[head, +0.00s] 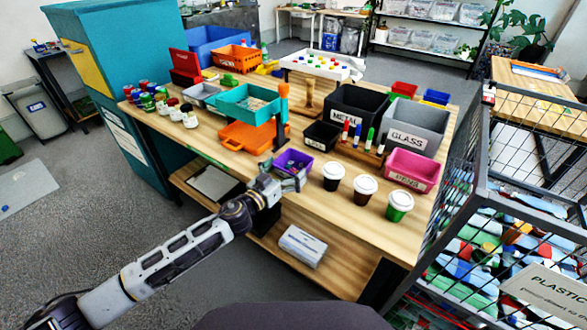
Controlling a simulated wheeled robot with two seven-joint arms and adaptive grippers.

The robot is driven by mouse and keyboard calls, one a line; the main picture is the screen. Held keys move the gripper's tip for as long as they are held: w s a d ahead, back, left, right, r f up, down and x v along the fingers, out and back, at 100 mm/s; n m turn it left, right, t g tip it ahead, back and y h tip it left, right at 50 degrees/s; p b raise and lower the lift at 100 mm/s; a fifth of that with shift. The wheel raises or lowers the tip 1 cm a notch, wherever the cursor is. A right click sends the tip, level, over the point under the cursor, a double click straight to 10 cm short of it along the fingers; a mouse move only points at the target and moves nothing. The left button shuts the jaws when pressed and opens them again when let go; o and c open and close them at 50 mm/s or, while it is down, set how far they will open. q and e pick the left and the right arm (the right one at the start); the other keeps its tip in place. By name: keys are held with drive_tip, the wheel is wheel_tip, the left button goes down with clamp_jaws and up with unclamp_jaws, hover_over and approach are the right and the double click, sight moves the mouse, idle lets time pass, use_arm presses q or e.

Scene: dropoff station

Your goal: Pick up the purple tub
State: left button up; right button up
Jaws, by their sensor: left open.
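The purple tub (293,158) sits near the front edge of the wooden table, in front of the small black bin. It is a small open box. My left gripper (290,178) is at the tub's near side, with its fingers close to the near wall and partly hiding it. The gripper is open. I cannot tell whether a finger touches the tub. My right gripper is not in view.
Lidded cups (365,190) stand just right of the tub. A small black bin (322,136) is behind it. A teal tray (248,103) and an orange case (250,135) are to the left. A pink bin (412,170) and wire cage (480,150) stand right.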

use_arm(q)
drive_tip(key=shift+w+d, duration=0.4)
drive_tip(key=shift+w, duration=0.2)
drive_tip(key=c, duration=0.8)
